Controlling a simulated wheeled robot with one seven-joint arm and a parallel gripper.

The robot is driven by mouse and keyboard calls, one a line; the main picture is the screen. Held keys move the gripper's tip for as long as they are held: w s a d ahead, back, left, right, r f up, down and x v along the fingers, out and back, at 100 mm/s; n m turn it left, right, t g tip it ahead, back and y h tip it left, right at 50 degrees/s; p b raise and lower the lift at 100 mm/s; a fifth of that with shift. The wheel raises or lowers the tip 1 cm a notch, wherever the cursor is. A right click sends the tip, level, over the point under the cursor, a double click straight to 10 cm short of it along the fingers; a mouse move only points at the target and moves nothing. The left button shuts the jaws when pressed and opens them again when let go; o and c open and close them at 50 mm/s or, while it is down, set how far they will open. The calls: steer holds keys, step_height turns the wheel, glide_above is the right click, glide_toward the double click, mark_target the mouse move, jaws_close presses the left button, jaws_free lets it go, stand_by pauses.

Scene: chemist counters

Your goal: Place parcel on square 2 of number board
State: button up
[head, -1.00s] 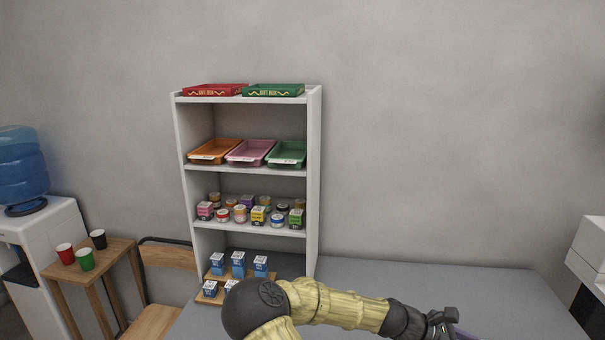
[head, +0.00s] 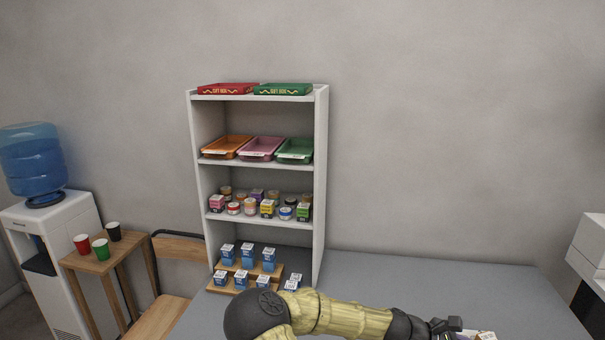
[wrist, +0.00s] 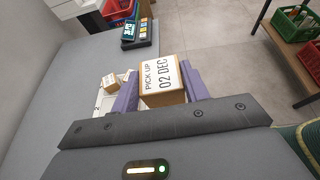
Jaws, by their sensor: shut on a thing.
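In the wrist view a cardboard parcel (wrist: 160,76) with a white label reading "PICK UP 02 DEC" sits between the purple fingers of my gripper (wrist: 161,88). The gripper is shut on it. Beyond the left finger, a white surface (wrist: 104,104), perhaps the number board, is partly hidden by my gripper. A smaller cardboard box (wrist: 109,80) stands on or by it. I cannot read any square number. In the head view my gripper (head: 455,330) is at the bottom edge, mostly cut off.
A grey counter (head: 420,275) has free room behind my arm. A white shelf unit (head: 321,180) with trays, jars and boxes stands at its left.

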steer(key=w+a+f+n+t+y, duration=0.2)
steer(key=w+a+f+n+t, duration=0.1)
steer(key=a+f+n+t, duration=0.1)
steer(key=w+a+f+n+t+y, duration=0.3)
steer(key=w+a+f+n+t, duration=0.1)
steer(key=a+f+n+t, duration=0.1)
steer(key=w+a+f+n+t+y, duration=0.3)
steer(key=w+a+f+n+t, duration=0.1)
steer(key=a+f, duration=0.4)
steer(key=shift+w+a+f+n+t, duration=0.15)
steer(key=shift+w+n+t, duration=0.1)
steer(key=shift+n+t, duration=0.6)
steer(key=s+a+f+n+t+y, duration=0.1)
steer(key=a+n+y, duration=0.4)
steer(key=a, duration=0.2)
steer(key=shift+a+b, duration=0.15)
steer(key=shift+b, duration=0.2)
